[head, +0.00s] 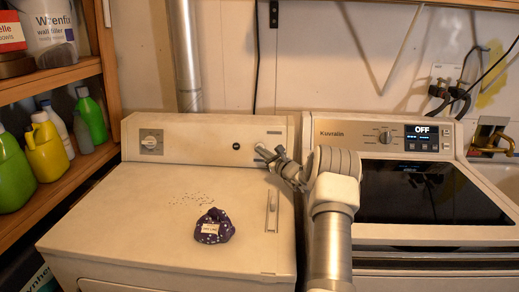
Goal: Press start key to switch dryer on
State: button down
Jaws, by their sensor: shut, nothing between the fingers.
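The dryer (90,220) is the white machine on the left, judging by its top and plain panel. Its raised back panel holds a dial (149,142) at the left and a small dark round button (236,146) right of the middle, which looks like the start key. My gripper (261,152) is shut and empty, at the right part of this panel, a little right of the dark button and apart from it in the picture. I cannot tell whether its tips touch the panel. My gripper and wrist hide part of the panel's right end.
A dark purple dotted pouch (214,226) and scattered dark specks lie on the dryer top. The right machine (391,136) has a display reading OFF. My arm crosses in front of it. Wooden shelves (50,82) with bottles stand at left. A sink (500,175) is at right.

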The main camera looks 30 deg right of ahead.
jog(key=shift+w+d+f+b, duration=0.1)
jog(key=shift+f+b, duration=0.1)
jog(key=shift+b, duration=0.1)
jog(key=shift+w+d+b, duration=0.1)
jog(key=shift+w+b, duration=0.1)
jog(key=shift+b, duration=0.1)
